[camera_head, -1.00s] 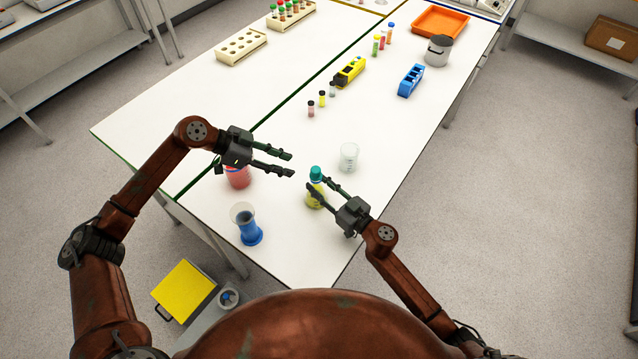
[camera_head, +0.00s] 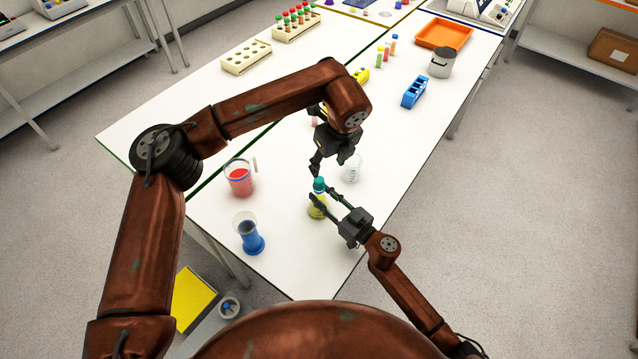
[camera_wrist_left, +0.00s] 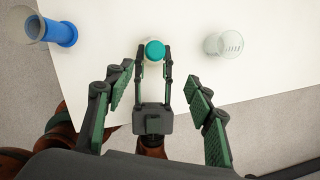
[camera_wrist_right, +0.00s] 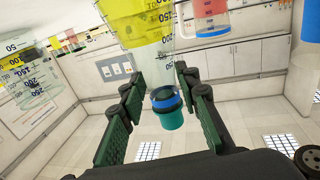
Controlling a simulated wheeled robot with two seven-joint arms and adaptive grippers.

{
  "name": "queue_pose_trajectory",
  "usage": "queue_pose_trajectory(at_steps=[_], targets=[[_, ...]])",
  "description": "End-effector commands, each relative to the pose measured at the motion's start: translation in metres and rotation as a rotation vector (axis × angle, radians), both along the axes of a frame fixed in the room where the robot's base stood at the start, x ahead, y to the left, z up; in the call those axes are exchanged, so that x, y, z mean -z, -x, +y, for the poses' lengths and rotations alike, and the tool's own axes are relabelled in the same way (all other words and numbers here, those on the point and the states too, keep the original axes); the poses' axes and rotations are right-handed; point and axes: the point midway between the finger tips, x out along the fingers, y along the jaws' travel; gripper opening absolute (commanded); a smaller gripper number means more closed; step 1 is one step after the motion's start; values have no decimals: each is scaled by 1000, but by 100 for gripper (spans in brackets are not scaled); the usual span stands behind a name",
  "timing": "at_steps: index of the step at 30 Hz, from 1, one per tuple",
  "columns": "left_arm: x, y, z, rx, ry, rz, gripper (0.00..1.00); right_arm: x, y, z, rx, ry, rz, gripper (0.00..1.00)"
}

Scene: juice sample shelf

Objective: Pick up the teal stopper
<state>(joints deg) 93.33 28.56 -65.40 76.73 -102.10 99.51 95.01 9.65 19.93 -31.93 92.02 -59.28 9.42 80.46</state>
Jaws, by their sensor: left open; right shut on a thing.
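The teal stopper (camera_head: 319,184) sits on top of a clear bottle with yellow liquid (camera_head: 317,211), which stands at the table's near right part. My right gripper (camera_head: 322,196) is shut on this bottle below the stopper. My left gripper (camera_head: 327,168) is open and empty, pointing down just above and behind the stopper in the head view. In the left wrist view the stopper (camera_wrist_left: 155,50) lies ahead of and between my open left fingers, with the right gripper's fingers either side. The right wrist view shows the stopper (camera_wrist_right: 170,118) and the bottle upside down.
A clear beaker (camera_head: 352,168) stands close behind the bottle. A red-filled beaker (camera_head: 239,182) and a blue-based cylinder (camera_head: 250,240) stand to the left. A blue rack (camera_head: 414,92), metal pot (camera_head: 441,62) and orange tray (camera_head: 444,33) are farther back.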

Motion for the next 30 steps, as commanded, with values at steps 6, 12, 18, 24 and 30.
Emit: queue_pose_trajectory(at_steps=[6, 12, 18, 24, 30], targets=[[6, -4, 2, 18, -40, -18, 49, 0, 0, 0, 0, -1, 1, 0], [38, -12, 7, 17, -39, -15, 49, 0, 0, 0, -1, -1, 1, 0], [60, -18, 11, 18, -36, -18, 49, 0, 0, 0, -1, -1, 1, 0], [76, -21, 17, 17, -36, -16, 49, 0, 0, 0, -1, -1, 1, 0], [104, -27, 25, 17, -36, -16, 49, 0, 0, 0, -1, -1, 1, 0]])
